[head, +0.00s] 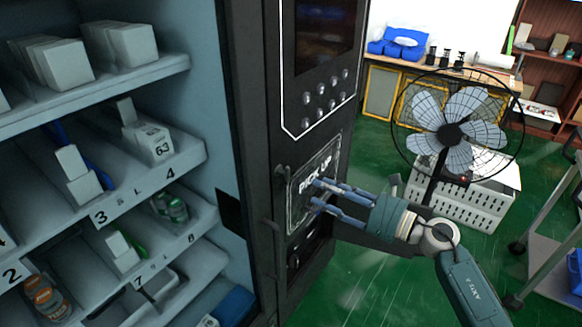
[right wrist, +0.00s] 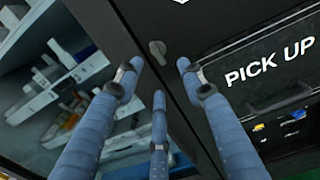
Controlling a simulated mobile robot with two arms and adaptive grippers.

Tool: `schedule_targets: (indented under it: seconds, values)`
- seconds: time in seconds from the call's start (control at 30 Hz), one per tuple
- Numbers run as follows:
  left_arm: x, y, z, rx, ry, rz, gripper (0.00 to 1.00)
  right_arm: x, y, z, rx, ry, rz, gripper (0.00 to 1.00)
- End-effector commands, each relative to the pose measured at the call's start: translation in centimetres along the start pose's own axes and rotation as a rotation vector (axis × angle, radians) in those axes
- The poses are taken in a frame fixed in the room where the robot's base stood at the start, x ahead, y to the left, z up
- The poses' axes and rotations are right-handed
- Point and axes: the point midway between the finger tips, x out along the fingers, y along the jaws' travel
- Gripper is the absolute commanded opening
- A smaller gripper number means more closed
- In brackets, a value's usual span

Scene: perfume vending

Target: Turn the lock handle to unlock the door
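The lock handle (right wrist: 157,50) is a small grey knob on the black door frame in the right wrist view. It lies just beyond and between the tips of my right gripper (right wrist: 160,75). The gripper's blue fingers are spread and nothing is between them; I see no contact with the knob. In the head view my right gripper (head: 316,192) comes from the right, in front of the PICK UP panel (head: 318,163). I cannot make out the knob clearly there. The black machine door (head: 240,120) stands at the left, beside the shelves. My left gripper is not in view.
Shelves with boxes and cans (head: 165,150) fill the left. A cart (head: 550,250) is at the right edge. Green floor lies open between.

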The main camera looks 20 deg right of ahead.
Motion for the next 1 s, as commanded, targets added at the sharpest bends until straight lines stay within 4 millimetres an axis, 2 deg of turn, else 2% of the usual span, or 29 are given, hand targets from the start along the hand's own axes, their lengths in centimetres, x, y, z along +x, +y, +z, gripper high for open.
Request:
schedule_targets:
  seconds: [0.13, 0.3, 0.43, 0.6, 0.7, 0.8, 1.0]
  values:
    - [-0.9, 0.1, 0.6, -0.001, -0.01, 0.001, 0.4, 1.5, 0.0, 0.5, -0.009, -0.001, 0.003, 0.39]
    - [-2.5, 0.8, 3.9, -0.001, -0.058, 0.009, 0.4, 4.8, 0.0, 0.7, -0.005, -0.003, 0.001, 0.39]
    - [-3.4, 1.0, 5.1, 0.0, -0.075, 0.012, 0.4, 7.3, 0.0, 0.6, -0.003, -0.003, 0.001, 0.39]
    - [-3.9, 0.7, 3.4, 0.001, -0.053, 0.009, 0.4, 9.6, 0.0, 0.4, -0.003, -0.001, 0.0, 0.39]
    - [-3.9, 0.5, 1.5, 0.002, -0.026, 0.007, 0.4, 10.3, 0.1, 0.3, -0.003, -0.001, 0.001, 0.39]
    - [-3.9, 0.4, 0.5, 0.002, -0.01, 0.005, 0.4, 10.6, 0.1, 0.1, -0.003, 0.001, 0.001, 0.39]
    - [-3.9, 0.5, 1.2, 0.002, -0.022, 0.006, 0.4, 10.7, 0.1, 0.1, -0.004, 0.001, 0.001, 0.39]
